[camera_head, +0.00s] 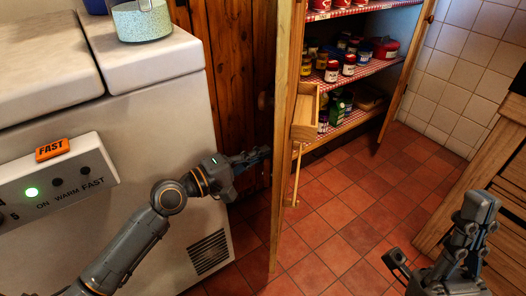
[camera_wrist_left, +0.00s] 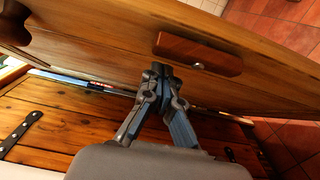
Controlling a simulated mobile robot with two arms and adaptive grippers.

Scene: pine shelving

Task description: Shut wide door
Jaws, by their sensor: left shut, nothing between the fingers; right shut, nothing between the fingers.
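The wide wooden door (camera_head: 285,130) of the pine cupboard stands open, seen nearly edge-on in the head view. A small wooden bin (camera_head: 305,118) is on its inner side. In the left wrist view the door face (camera_wrist_left: 110,40) crosses the top, with a reddish-brown handle (camera_wrist_left: 198,53). My left gripper (camera_head: 262,155) is shut and empty beside the door's outer side. Its closed fingertips (camera_wrist_left: 160,72) show just below the handle; whether they touch the door I cannot tell. My right gripper (camera_head: 435,240) is shut and empty at the lower right, away from the door.
The cupboard shelves (camera_head: 375,70) hold several jars and tins. A narrower door (camera_head: 408,75) stands open on the cupboard's right. A white appliance (camera_head: 150,110) stands left, a slatted wooden unit (camera_head: 475,180) right. The tiled floor (camera_head: 345,215) in front is clear.

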